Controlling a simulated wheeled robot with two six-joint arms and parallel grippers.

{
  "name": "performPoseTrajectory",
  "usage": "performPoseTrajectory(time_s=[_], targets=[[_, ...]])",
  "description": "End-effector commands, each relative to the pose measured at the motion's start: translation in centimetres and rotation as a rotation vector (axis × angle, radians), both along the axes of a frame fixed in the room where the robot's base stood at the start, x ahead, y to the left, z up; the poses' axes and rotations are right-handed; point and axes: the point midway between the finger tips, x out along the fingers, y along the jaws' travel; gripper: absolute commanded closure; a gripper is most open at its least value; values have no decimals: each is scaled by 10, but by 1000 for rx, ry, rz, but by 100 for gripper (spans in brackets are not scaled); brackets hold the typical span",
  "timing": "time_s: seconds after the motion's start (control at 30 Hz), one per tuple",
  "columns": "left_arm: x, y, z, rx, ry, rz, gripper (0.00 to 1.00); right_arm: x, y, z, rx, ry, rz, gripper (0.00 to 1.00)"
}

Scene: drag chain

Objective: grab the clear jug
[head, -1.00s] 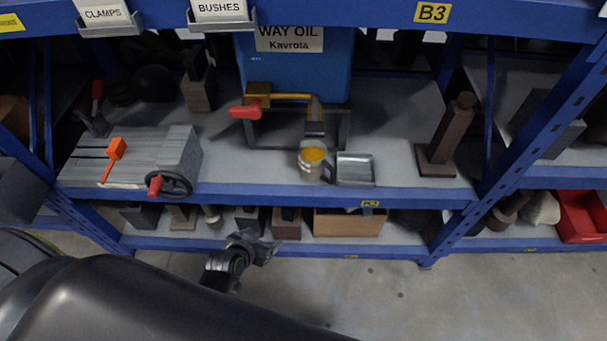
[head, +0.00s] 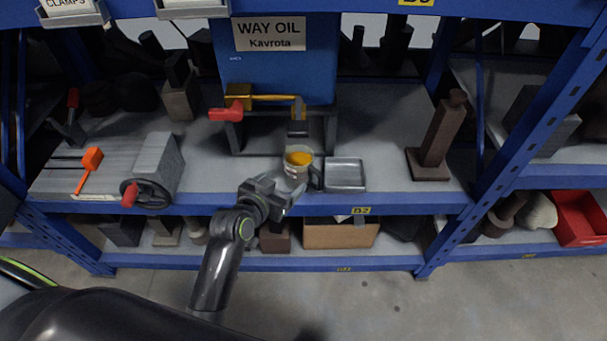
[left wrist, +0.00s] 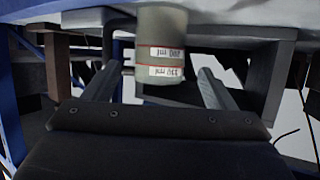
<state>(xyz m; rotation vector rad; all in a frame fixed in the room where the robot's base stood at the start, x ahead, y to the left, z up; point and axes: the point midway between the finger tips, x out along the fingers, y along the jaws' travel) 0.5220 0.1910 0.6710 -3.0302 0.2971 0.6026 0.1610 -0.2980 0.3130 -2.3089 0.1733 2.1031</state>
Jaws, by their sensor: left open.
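The clear jug (head: 299,167) holds yellow-orange oil and stands upright on the shelf, under the oil tank's tap. Its dark handle points right. My left gripper (head: 281,196) is open at the shelf's front edge, just in front of and slightly left of the jug. In the left wrist view, which appears upside down, the jug (left wrist: 161,42) shows red lines and white volume labels. It lies ahead between the two open fingers, and I cannot tell how far it reaches between them. My right gripper is not in view.
A square metal tray (head: 346,174) sits right beside the jug. The blue way oil tank (head: 277,75) on its stand is behind. A vise with a handwheel (head: 146,191) is to the left. A brown post (head: 441,135) stands to the right.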

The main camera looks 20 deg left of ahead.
Motion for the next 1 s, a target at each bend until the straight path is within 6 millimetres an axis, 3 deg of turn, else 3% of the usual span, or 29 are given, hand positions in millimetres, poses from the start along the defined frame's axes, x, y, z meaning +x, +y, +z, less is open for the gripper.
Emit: performPoseTrajectory(time_s=[0.1, 0.43, 0.7, 1.0], targets=[[20, -4, -9, 2, -1, -1, 22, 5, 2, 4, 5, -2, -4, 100], [43, -8, -18, 1, -1, 1, 22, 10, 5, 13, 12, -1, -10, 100], [76, -15, -32, 0, 0, 0, 22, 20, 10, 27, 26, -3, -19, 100], [83, -16, -34, 1, 0, 2, 22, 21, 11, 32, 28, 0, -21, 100]])
